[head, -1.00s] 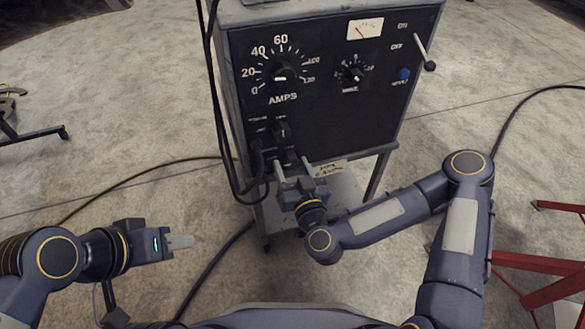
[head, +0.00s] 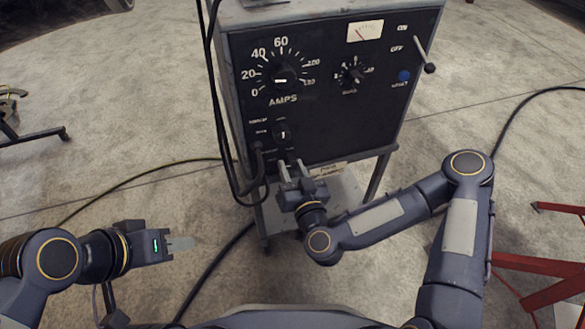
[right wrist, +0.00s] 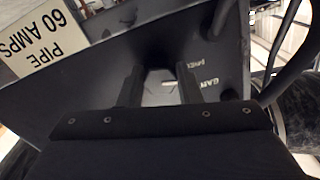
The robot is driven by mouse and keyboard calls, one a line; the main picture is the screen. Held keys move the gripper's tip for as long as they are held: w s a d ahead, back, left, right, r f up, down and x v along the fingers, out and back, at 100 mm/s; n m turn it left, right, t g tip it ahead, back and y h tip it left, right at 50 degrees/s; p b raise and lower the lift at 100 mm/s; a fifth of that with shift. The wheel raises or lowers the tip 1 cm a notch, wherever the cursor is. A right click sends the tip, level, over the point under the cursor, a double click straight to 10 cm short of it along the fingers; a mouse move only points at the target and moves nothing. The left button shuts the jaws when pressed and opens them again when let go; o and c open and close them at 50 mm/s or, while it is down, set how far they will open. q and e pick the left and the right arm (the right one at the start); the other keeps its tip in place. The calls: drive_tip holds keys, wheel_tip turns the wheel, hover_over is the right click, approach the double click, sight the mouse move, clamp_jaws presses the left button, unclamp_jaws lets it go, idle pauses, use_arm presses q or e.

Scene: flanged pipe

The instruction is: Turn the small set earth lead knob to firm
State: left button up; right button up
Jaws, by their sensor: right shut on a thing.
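The welding machine's black front panel (head: 335,125) faces me in the head view. The small earth lead knob (head: 291,158) is dark and sits low on the panel's left side, mostly hidden by my right gripper. My right gripper (head: 291,168) is shut on this knob from the front. In the right wrist view, the two fingers (right wrist: 158,88) reach to the panel with dark material between them; the knob's pointer is not readable. Small white lettering (right wrist: 208,72) shows upside down beside the fingers. My left gripper (head: 182,243) hangs away from the machine at lower left, seen edge-on, with nothing visible in it.
Black cables (head: 222,130) hang at the left. A red stand (head: 545,265) is at right.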

drive_tip(key=m, duration=0.6)
drive_tip(key=shift+a+m, duration=0.1)
drive_tip(key=shift+m, duration=0.3)
drive_tip(key=m, duration=0.3)
drive_tip(key=shift+r+m, duration=0.1)
drive_tip(key=shift+m, duration=0.2)
drive_tip(key=shift+s+r+m, duration=0.1)
drive_tip(key=shift+m, duration=1.7)
drive_tip(key=o, duration=1)
drive_tip(key=shift+c, duration=0.2)
